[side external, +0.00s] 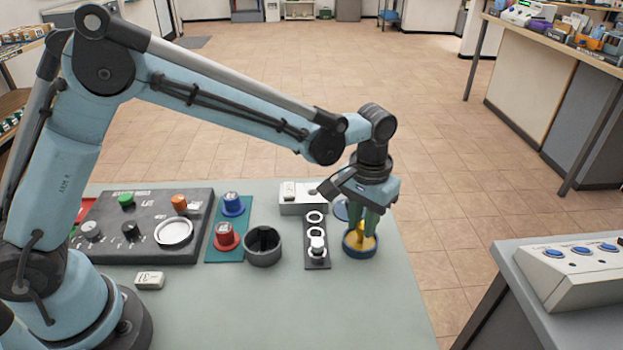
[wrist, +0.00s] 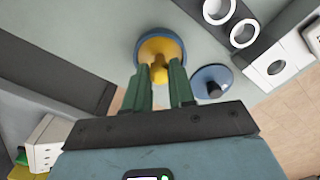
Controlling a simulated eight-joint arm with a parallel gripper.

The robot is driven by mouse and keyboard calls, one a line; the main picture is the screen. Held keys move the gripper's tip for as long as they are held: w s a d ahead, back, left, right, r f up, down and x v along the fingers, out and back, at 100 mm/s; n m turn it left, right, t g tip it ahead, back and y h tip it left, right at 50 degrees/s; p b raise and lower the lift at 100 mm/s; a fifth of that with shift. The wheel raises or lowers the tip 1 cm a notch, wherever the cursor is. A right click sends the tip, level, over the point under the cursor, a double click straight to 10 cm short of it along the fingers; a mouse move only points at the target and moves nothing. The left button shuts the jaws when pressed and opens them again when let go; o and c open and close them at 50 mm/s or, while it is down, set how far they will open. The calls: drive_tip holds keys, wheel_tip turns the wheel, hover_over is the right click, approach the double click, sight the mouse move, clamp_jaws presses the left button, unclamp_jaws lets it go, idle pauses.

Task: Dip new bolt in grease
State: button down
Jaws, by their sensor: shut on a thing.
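My gripper (side external: 368,236) reaches straight down over the small blue-rimmed grease pot (side external: 347,250) near the table's right side. Its green fingers are shut on a yellow-looking bolt (wrist: 159,73), which shows between the fingertips in the wrist view. The bolt is at the yellow grease inside the pot (wrist: 162,36). How deep its end sits is hidden, and I cannot tell whether the yellow is its own colour or grease. The pot's blue lid (wrist: 213,80), with a dark knob, lies off the pot, beside it.
A dark strip (side external: 317,264) with white rings and a pale piece stands just left of the pot. Farther left are a dark round cup (side external: 263,252), a teal plate (side external: 213,253) with red and blue knobs, and a control panel (side external: 150,205).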

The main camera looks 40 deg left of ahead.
sight(362, 225)
drive_tip(key=shift+r, duration=3.5)
drive_tip(key=s+a+r, duration=0.3)
drive_tip(key=s+a, duration=0.2)
drive_tip(key=a, duration=0.3)
drive_tip(key=s+a+r, duration=0.4)
drive_tip(key=s+a, duration=0.1)
drive_tip(key=a, duration=0.4)
drive_tip(key=shift+s+a, duration=0.15)
